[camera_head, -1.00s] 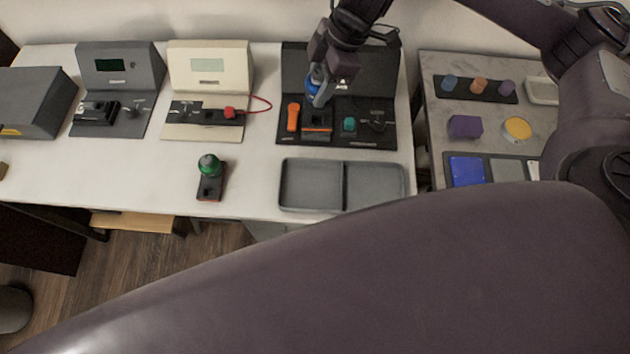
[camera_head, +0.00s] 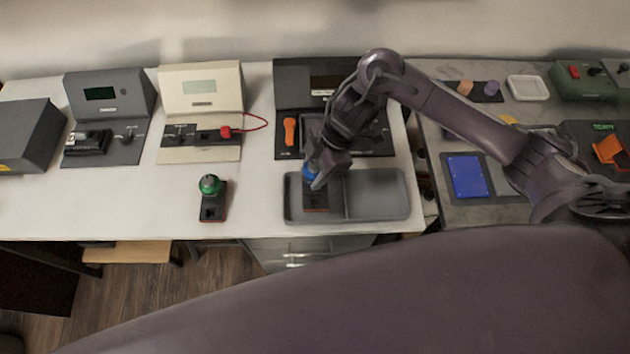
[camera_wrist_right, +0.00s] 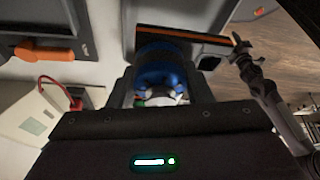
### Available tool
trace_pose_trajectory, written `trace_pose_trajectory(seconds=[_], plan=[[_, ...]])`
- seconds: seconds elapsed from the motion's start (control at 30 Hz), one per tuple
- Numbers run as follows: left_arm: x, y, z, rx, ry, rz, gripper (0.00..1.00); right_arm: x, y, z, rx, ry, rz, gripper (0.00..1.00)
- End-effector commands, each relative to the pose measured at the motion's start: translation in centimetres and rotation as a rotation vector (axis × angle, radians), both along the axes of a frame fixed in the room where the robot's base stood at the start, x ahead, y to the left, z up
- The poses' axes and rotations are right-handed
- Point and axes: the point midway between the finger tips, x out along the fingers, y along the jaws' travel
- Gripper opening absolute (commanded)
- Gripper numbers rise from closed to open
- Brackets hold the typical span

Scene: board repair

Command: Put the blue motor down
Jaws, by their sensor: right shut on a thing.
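The blue motor (camera_head: 310,172) sits between the jaws of my right gripper (camera_head: 317,182), which is shut on it. It also shows in the right wrist view (camera_wrist_right: 160,72). A small dark board with an orange edge (camera_head: 316,202) is directly below the motor, over the left compartment of the grey two-compartment tray (camera_head: 378,216). The board's orange edge also shows in the right wrist view (camera_wrist_right: 205,38). I cannot tell whether the board touches the tray floor. The gripper hides part of the motor.
The tray's right compartment is empty. A green-topped part on a dark board (camera_head: 211,190) stands left of the tray. Behind are a black station (camera_head: 285,75) with an orange part (camera_head: 290,130) and a cream station (camera_head: 200,85). White table between them is clear.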

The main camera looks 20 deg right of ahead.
Motion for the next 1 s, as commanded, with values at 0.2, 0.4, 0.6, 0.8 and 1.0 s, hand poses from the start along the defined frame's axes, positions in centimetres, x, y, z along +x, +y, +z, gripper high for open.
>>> trace_pose_trajectory(seconds=[0.2, 0.4, 0.6, 0.8, 1.0], plan=[[0.0, 0.4, 0.0, 0.006, 0.000, 0.004, 0.42, 0.1, 0.0, -1.8, 0.001, -0.001, -0.003, 0.22], [0.1, 0.4, -0.1, 0.005, -0.001, 0.003, 0.42, 0.0, 0.0, -4.7, 0.002, 0.001, -0.002, 0.22], [0.2, 0.4, 0.0, 0.004, -0.003, 0.003, 0.42, 0.1, 0.0, -5.3, 0.001, -0.004, -0.001, 0.22], [0.3, 0.2, -0.1, 0.002, -0.005, 0.003, 0.42, 0.1, 0.0, -5.5, 0.001, -0.004, -0.001, 0.22], [0.3, 0.0, -0.2, 0.000, -0.005, 0.002, 0.42, 0.1, 0.0, -5.7, 0.000, -0.002, -0.001, 0.63]])
